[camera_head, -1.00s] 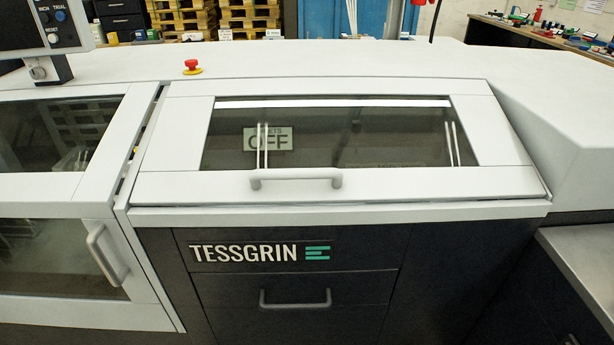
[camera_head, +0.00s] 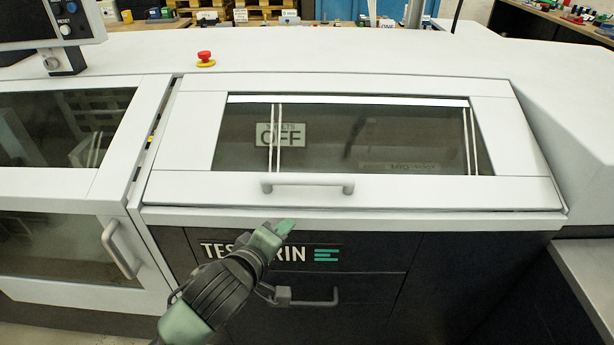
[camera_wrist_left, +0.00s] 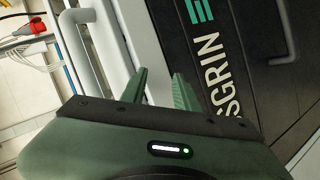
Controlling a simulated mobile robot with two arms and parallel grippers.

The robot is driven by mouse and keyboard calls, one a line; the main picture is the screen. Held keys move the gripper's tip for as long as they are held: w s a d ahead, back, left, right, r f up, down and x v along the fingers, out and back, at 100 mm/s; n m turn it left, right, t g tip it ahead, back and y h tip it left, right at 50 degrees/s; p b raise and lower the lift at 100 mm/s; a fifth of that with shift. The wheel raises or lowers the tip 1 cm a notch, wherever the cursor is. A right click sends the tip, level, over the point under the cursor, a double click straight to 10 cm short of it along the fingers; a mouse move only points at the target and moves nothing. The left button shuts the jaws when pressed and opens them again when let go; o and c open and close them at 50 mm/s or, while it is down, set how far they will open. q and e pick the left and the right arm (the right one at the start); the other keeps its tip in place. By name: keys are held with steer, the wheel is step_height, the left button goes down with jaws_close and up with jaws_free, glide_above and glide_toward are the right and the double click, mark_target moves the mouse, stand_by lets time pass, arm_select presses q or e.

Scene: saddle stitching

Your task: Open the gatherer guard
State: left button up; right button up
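The gatherer guard (camera_head: 400,188) is the white-framed lid with a dark window in the middle of the machine, and it is closed. Its light grey bar handle (camera_head: 308,184) runs along the guard's lower edge. My left gripper (camera_head: 285,227) is below the handle, in front of the machine's dark front panel, and apart from the handle. In the left wrist view, the two green fingers of the left gripper (camera_wrist_left: 160,88) are spread with nothing between them. A pale bar, likely the guard handle (camera_wrist_left: 72,40), is left of the fingers there. My right gripper is not in view.
A drawer handle (camera_head: 318,303) is below the logo, partly behind my left arm. A left door handle (camera_head: 118,250) is at the left. A red emergency stop (camera_head: 205,58) is on top. A control panel (camera_head: 60,22) stands at the upper left.

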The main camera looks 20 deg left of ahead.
mark_target(304, 184)
arm_select(q)
steer(key=w+r+n+t, duration=0.1)
steer(key=r, duration=0.2)
steer(key=d+r+n+t+h, duration=0.1)
steer(key=r+n, duration=0.1)
steer(key=r, duration=0.1)
steer(key=w+r+n, duration=0.1)
steer(key=r, duration=0.2)
steer(key=shift+w+d+r+t, duration=0.15)
steer(key=shift+w+d+t, duration=0.15)
steer(key=shift+t, duration=0.1)
steer(key=p+x, duration=0.1)
steer(key=x, duration=0.6)
steer(key=shift+w+d+p, duration=0.15)
steer(key=shift+w+p, duration=0.05)
steer(key=shift+p, duration=0.2)
jaws_close()
